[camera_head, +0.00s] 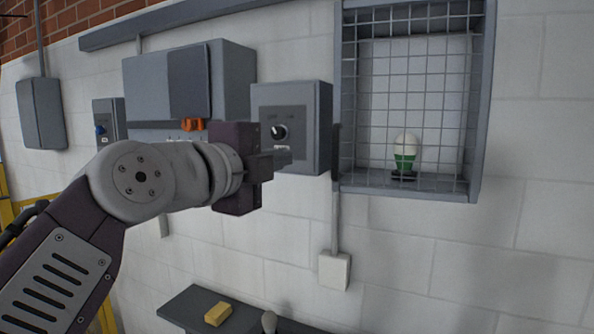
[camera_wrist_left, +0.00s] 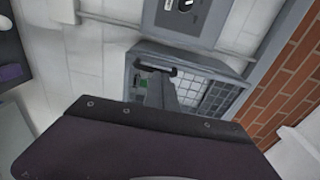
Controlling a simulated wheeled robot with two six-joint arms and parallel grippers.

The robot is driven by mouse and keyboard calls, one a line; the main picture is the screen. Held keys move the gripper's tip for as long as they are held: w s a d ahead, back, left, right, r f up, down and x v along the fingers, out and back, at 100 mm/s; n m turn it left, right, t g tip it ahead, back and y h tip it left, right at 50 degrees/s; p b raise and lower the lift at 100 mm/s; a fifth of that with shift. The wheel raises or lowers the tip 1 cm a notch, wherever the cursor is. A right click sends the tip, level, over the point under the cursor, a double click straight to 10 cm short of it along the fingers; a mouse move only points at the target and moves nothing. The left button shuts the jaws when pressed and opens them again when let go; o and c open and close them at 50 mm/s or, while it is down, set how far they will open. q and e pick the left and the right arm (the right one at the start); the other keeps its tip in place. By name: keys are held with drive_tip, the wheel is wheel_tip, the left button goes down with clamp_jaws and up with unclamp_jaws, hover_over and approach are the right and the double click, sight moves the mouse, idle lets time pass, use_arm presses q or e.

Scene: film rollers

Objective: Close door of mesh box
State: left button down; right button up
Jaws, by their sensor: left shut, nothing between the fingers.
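The mesh box (camera_head: 420,183) is a grey frame on the white wall at the right of the head view. Its wire mesh door (camera_head: 430,85) spans most of the front; whether it is fully shut I cannot tell. A green and white bulb (camera_head: 405,150) stands inside behind the mesh. My left gripper (camera_head: 283,160) is shut and empty, left of the box and apart from it, in front of a switch box. In the left wrist view the box (camera_wrist_left: 143,62) and its mesh (camera_wrist_left: 222,95) lie past my left gripper (camera_wrist_left: 178,78). My right gripper is not in view.
The grey switch box (camera_head: 310,110) with a knob is left of the mesh box. A larger grey cabinet (camera_head: 235,75) is farther left. A conduit drops to a small white box (camera_head: 334,270). Below, a dark shelf (camera_head: 185,303) holds a yellow block (camera_head: 217,313). The lower right wall is clear.

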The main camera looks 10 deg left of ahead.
use_arm(q)
drive_tip(key=s+d, duration=0.2)
drive_tip(key=h+p, duration=0.1)
drive_tip(key=p, duration=0.8)
approach(333, 153)
drive_tip(key=x, duration=0.4)
drive_tip(key=w, duration=0.1)
drive_tip(key=w+d, duration=0.1)
drive_tip(key=w, duration=0.1)
drive_tip(key=shift+d+m, duration=0.15)
drive_tip(key=shift+m, duration=0.25)
drive_tip(key=shift+s+r, duration=0.1)
drive_tip(key=shift+s, duration=0.15)
drive_tip(key=w, duration=0.3)
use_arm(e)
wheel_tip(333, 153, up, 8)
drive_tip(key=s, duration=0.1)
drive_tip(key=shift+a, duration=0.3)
use_arm(q)
drive_tip(key=shift+b, duration=0.3)
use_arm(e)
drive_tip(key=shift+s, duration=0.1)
